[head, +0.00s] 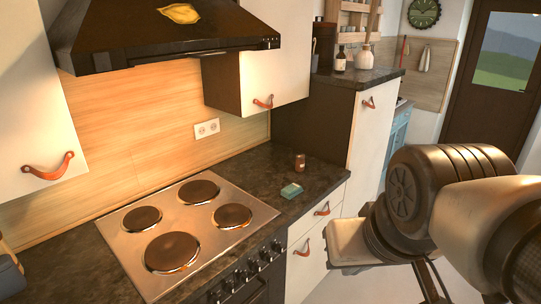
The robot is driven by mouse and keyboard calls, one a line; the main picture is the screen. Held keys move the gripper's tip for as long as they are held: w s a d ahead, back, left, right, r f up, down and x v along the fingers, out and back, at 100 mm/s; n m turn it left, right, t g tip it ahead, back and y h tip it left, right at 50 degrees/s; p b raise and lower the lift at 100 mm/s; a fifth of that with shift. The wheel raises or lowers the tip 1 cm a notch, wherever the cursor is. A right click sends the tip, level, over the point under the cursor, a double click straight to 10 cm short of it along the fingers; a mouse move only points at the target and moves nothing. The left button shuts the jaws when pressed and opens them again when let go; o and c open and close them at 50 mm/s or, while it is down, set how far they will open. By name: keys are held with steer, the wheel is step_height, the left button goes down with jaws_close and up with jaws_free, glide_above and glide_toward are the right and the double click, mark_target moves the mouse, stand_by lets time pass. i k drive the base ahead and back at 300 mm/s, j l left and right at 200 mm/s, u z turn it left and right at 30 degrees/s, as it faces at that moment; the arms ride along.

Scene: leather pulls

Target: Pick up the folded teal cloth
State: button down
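The folded teal cloth (291,191) is a small block lying on the dark countertop, just right of the cooktop and near the counter's front edge. My arm fills the lower right of the head view, to the right of the cloth and well apart from it. Thin dark parts at the bottom of the arm may be my gripper (435,283); they are cut off by the picture's lower edge. I cannot tell whether it is open or shut. Nothing covers the cloth.
A small brown jar (300,161) stands behind the cloth. The cooktop (189,228) with its round plates lies to the left. A tall cabinet (350,130) rises at the counter's right end. A dark hood (160,38) hangs above. Bare counter surrounds the cloth.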

mark_target(293, 190)
steer(key=i+l+u, duration=0.2)
steer(key=i+l, duration=0.2)
steer(key=l, duration=0.25)
steer(key=i+l, duration=0.15)
steer(key=l, duration=0.2)
steer(key=i+l+u, duration=0.55)
steer(key=i+l, duration=0.55)
